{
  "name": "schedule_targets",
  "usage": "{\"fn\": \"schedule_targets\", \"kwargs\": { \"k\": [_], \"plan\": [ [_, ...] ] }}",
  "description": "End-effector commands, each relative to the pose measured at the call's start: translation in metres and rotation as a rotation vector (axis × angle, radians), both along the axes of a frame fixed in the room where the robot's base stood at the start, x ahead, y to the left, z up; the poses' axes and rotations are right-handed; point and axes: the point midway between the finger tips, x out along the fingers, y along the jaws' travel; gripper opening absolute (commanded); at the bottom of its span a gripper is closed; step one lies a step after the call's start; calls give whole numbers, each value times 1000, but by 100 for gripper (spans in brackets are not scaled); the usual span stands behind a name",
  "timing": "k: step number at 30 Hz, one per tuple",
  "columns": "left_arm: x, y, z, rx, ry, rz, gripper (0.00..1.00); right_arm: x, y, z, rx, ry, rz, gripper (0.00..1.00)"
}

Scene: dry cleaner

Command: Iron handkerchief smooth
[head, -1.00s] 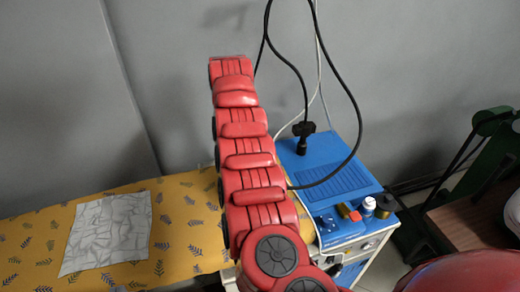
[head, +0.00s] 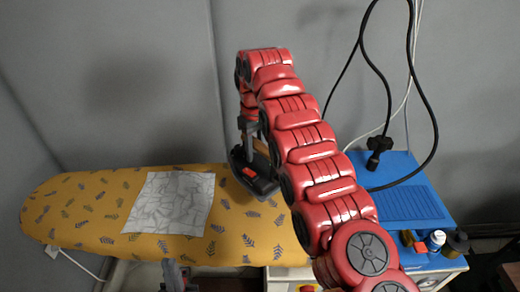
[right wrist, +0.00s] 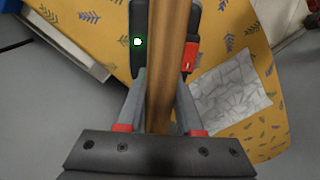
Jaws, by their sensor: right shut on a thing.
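The handkerchief (head: 170,203) is a pale grey square covered in dark crease lines. It lies flat on the yellow leaf-patterned ironing board (head: 90,205) and also shows in the right wrist view (right wrist: 230,92). The iron (head: 262,184) is black with a red part and a wooden handle (right wrist: 166,60). My right gripper (right wrist: 160,112) is shut on that handle. The iron is over the board, just right of the handkerchief and apart from it; whether it touches the board I cannot tell. My left gripper (head: 174,274) shows partly at the bottom edge, in front of the board; its jaws are unclear.
A blue-topped station (head: 405,195) stands right of the board, with a small white bottle (head: 437,240) and other small containers on its front corner. A black cable (head: 388,90) loops above it. A grey wall is behind. The board's left end is clear.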

Motion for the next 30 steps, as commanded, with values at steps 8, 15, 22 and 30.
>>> {"fn": "schedule_targets", "kwargs": {
  "k": [8, 15, 22, 30],
  "plan": [
    [0, 0, -1, 0, 0, 0, 0, -3, 15, 5, 4, -10, 56, 0],
    [0, 0, -2, 0, 0, 0, 0, -6, 25, 6, 8, -10, 114, 0],
    [0, 0, -3, 0, 0, 0, 0, -10, 34, 6, 0, -11, 156, 0],
    [0, 0, -7, 0, 0, 0, 0, -19, 55, 6, -17, -13, 267, 0]
  ]
}}
